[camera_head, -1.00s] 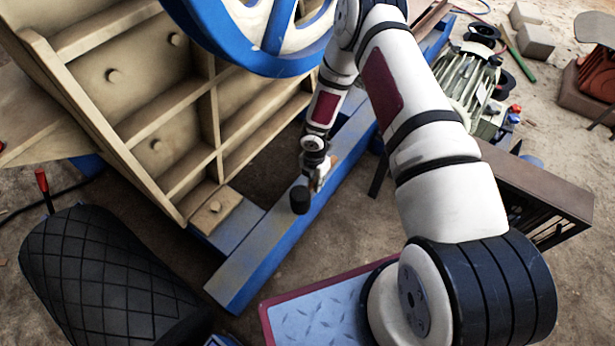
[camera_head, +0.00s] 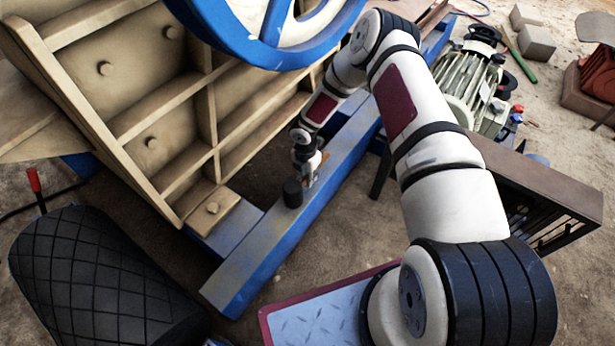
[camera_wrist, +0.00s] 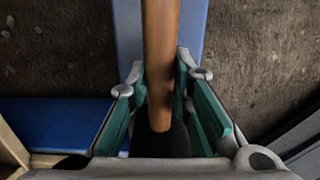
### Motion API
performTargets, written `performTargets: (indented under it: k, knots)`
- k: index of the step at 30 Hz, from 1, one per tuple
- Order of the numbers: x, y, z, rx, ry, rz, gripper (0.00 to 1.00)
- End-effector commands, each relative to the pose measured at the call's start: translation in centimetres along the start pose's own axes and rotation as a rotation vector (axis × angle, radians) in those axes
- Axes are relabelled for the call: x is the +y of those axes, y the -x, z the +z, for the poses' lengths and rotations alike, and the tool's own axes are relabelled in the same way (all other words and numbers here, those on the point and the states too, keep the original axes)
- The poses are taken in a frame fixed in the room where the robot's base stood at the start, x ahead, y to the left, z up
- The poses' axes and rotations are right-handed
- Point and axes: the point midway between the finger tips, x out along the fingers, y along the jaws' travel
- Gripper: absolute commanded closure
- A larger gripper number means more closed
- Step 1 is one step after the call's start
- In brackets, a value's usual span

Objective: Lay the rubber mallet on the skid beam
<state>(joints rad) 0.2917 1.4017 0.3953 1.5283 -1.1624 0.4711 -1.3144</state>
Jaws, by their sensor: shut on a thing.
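The rubber mallet has a black head (camera_head: 293,193) and a brown wooden handle (camera_wrist: 162,50). My gripper (camera_head: 311,178) is shut on the handle close to the head. In the wrist view, the green-padded fingers of my gripper (camera_wrist: 162,85) stand on both sides of the handle, which runs up the picture along the beam. The skid beam is the long blue beam (camera_head: 250,262), and it also shows under the handle in the wrist view (camera_wrist: 193,30). The mallet is over the beam, its head near the beam's left edge. I cannot tell whether it touches the beam.
The tan ribbed crusher body (camera_head: 150,85) and blue-rimmed flywheel (camera_head: 245,40) stand left of and above the beam. A black ridged roller (camera_head: 95,285) lies at lower left. A tread-plate platform (camera_head: 315,320) is at the bottom, and a brown metal bench (camera_head: 540,185) at right.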

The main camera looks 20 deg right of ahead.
Motion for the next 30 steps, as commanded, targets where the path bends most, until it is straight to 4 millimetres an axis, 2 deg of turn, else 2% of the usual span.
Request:
performTargets:
  k: [2, 3, 5, 16, 30]
  knots:
    - [0.0, -0.2, 0.0, 0.000, 0.000, 0.001, 1.00]
    - [0.0, -0.2, 0.0, 0.000, 0.000, 0.000, 0.73]
    - [0.0, -0.1, 0.0, 0.000, 0.000, 0.000, 0.60]
    - [0.0, 0.1, 0.0, 0.000, 0.000, 0.000, 0.60]
    - [0.0, 6.9, 0.1, -0.001, 0.001, 0.000, 0.60]
